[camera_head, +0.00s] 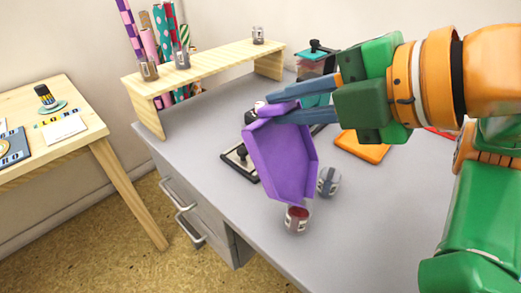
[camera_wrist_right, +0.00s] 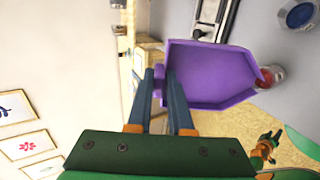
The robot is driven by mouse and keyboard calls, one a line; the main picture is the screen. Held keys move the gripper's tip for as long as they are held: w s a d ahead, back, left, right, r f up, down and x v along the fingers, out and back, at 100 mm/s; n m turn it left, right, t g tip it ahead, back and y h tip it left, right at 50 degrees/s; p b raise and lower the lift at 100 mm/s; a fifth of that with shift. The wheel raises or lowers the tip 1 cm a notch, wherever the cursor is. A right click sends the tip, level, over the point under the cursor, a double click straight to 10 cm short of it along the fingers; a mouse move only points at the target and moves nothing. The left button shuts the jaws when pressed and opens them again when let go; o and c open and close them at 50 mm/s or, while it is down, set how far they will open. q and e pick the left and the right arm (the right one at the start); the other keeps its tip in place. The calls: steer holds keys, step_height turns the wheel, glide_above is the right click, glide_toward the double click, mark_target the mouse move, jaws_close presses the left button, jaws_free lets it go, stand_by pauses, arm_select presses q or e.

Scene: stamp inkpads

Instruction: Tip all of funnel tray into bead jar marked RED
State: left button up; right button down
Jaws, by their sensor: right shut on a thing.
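The purple funnel tray (camera_head: 282,158) hangs steeply tilted, its narrow spout end low and toward the front. My right gripper (camera_head: 262,113) is shut on its upper end. The tray's inside looks plain purple, with no beads visible; it also shows in the right wrist view (camera_wrist_right: 208,72). A clear jar with red contents (camera_head: 296,220) stands on the desk right below the spout. In the right wrist view this jar (camera_wrist_right: 270,76) is partly hidden by the tray. I cannot read its label. My left gripper is not in the head view.
A second clear jar (camera_head: 328,182) stands close behind and right of the red one; its contents look blue from the right wrist view (camera_wrist_right: 298,15). A dark inkpad (camera_head: 238,162) lies left of the tray, an orange pad (camera_head: 361,147) right. A wooden shelf (camera_head: 205,68) stands behind.

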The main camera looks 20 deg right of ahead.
stand_by(0.4)
steer(key=shift+w+a+r+g+p, duration=0.15)
steer(key=shift+w+g+p, duration=0.2)
steer(key=shift+p, duration=0.35)
steer(key=w+g+p, duration=0.1)
steer(key=w+a+f+p, duration=0.1)
steer(key=p, duration=0.1)
steer(key=shift+w+f+g+h+p, duration=0.1)
steer(key=shift+w+g+h+p, duration=0.05)
steer(key=shift+g+h+p, duration=0.2)
steer(key=shift+w+a+f+g+h+p, duration=0.15)
steer(key=shift+w+f+g+h+p, duration=0.15)
steer(key=shift+w+f+g, duration=0.15)
